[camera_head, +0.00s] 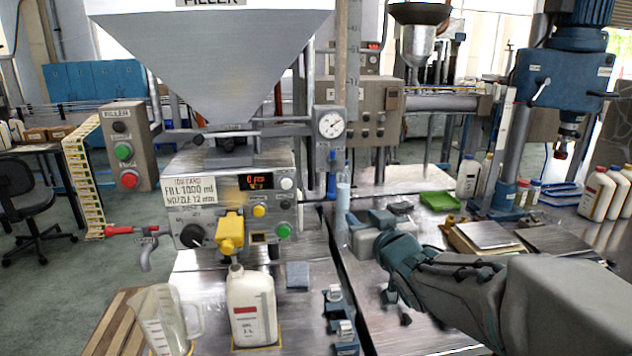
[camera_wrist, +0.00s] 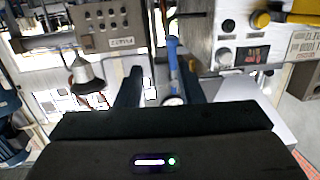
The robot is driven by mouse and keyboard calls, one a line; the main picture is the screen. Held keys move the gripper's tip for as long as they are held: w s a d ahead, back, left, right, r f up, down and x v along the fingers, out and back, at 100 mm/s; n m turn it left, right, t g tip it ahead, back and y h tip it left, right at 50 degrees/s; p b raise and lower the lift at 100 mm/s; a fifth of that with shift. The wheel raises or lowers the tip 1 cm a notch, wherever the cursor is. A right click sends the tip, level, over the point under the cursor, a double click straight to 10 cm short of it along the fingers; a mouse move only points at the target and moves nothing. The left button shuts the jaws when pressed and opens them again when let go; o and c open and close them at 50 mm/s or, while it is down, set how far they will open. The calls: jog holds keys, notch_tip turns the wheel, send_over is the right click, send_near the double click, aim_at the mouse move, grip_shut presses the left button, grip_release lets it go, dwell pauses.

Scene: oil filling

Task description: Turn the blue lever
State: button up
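The blue lever (camera_head: 332,180) hangs below the round gauge on the right side of the filling machine. It also shows in the wrist view (camera_wrist: 173,56), which is turned upside down, as a narrow blue bar just beyond my fingertips. My gripper (camera_head: 366,222) is to the right of the lever and lower in the picture. In the wrist view my gripper (camera_wrist: 158,76) has its two dark fingers apart, with nothing held between them. The lever lines up with the gap, nearer the right finger. I cannot see contact.
The gauge (camera_head: 331,124) and a pale tube (camera_head: 342,200) are close to the lever. A white bottle (camera_head: 251,305) stands under the yellow nozzle (camera_head: 230,234), with a clear jug (camera_head: 166,318) beside it. A green tray (camera_head: 439,201) lies behind my arm.

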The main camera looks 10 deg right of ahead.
aim_at(334, 184)
jog(key=shift+n+t+y, duration=0.4)
jog(key=shift+t+y, duration=0.1)
jog(key=shift+y, duration=0.3)
jog(key=w+a+p, duration=0.1)
jog(key=w, duration=0.3)
jog(key=w+a+r+p, duration=0.1)
jog(key=w, duration=0.4)
jog(key=w+a+r, duration=0.1)
jog(key=w, duration=0.4)
jog(key=shift+a+p, duration=0.35)
jog(key=shift+p, duration=0.05)
grip_shut()
